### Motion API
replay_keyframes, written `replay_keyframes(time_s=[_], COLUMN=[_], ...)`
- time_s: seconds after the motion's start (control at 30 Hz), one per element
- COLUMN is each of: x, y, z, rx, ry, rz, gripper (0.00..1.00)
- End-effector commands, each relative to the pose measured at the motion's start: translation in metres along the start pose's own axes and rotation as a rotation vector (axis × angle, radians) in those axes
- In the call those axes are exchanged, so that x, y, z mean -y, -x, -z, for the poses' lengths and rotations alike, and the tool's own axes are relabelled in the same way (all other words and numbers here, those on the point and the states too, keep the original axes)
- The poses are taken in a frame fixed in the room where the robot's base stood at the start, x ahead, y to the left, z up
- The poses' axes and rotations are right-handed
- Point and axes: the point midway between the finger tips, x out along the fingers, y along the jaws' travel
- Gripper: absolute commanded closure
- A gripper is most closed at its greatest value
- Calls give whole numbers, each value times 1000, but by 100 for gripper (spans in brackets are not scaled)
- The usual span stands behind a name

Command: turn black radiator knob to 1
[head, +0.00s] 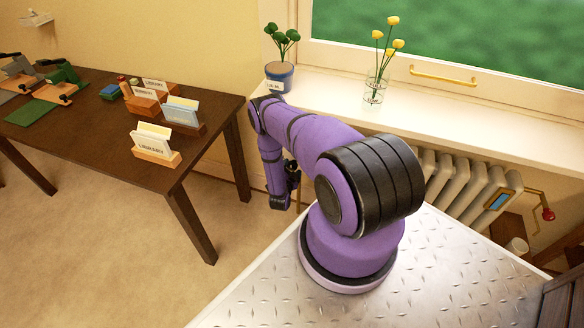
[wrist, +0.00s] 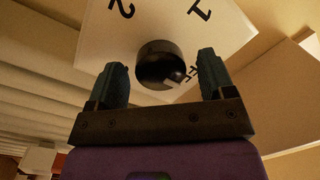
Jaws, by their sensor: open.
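The black radiator knob (wrist: 160,58) is round and sits on a pale dial plate (wrist: 150,18) in the wrist view. The plate carries a "2" at upper left, a "1" at upper right and a partly hidden mark right of the knob. A light mark on the knob faces lower right, towards that partly hidden mark and away from the "1". My gripper (wrist: 161,68) is open, with one finger at each side of the knob and visible gaps between. In the head view the knob is hidden; my forearm hangs near the window wall.
A ribbed radiator (head: 465,185) stands under the windowsill (head: 430,115). The sill holds a potted plant (head: 280,77) and a glass of yellow flowers (head: 374,88). A dark desk (head: 90,135) with card holders stands at left. Carpet between is clear.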

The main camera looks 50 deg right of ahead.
Motion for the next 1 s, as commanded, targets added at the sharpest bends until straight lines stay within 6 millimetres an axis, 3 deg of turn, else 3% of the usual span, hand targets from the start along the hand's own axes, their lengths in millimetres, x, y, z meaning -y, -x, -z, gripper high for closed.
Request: replay_keyframes(time_s=[0.17, 0.47, 0.7, 1.0], x=[0, 0, 0, 0], y=[-12, -14, -14, -14], z=[0, 0, 0, 0], rx=[-1, 0, 0, 3], ry=[-1, 0, 0, 30], rz=[0, 0, 0, 0], gripper=[24, 24, 74, 73])
